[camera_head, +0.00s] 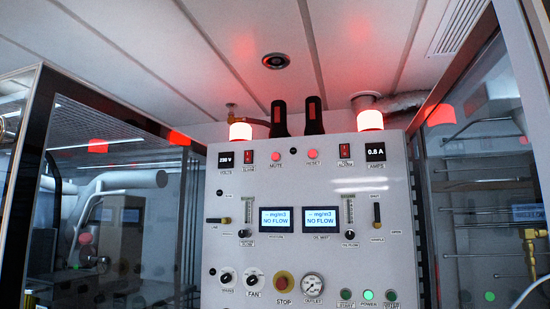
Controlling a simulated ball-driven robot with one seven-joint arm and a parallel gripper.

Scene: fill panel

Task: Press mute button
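The mute button is a small round red button (276,156) near the top of a light grey control panel (225,285). The word MUTE is printed below it. A similar red button (312,154), labelled RESET, sits just to its right. Nothing covers the mute button. My gripper does not show in this view, so its opening and its distance from the button cannot be told.
Two lit beacons, left (240,130) and right (370,120), stand on the panel top, with black upright parts (280,118) between them. Rocker switches, two NO FLOW displays (276,219) and a red stop button (284,284) are nearby. Glazed enclosures (110,220) flank the panel.

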